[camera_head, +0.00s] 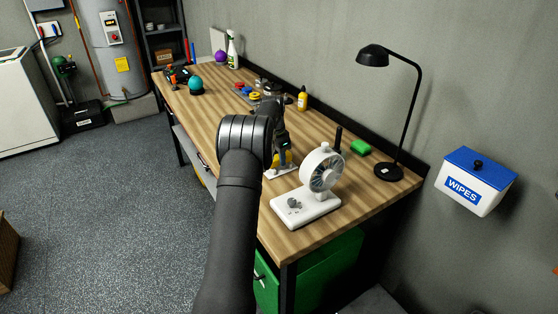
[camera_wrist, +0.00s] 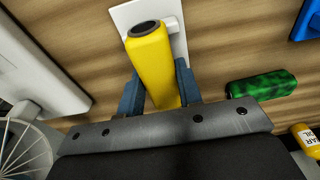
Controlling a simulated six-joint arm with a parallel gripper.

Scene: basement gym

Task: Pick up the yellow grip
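The yellow grip (camera_wrist: 153,62) has a dark round opening at its end and sits over a white plate (camera_wrist: 128,14) on the wooden bench. In the head view the yellow grip (camera_head: 284,158) is partly hidden by my arm, low over the white plate (camera_head: 281,170). My gripper (camera_wrist: 160,88) has its two blue-grey fingers on either side of the grip, spread apart. The right finger looks very close to the grip; a small gap seems to show at the left one. My gripper (camera_head: 282,150) points down at the bench in the head view.
A white fan (camera_head: 320,169) stands close to the right of my gripper. A yellow bottle (camera_head: 302,100) and several small items stand behind. The bench front-left is clear.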

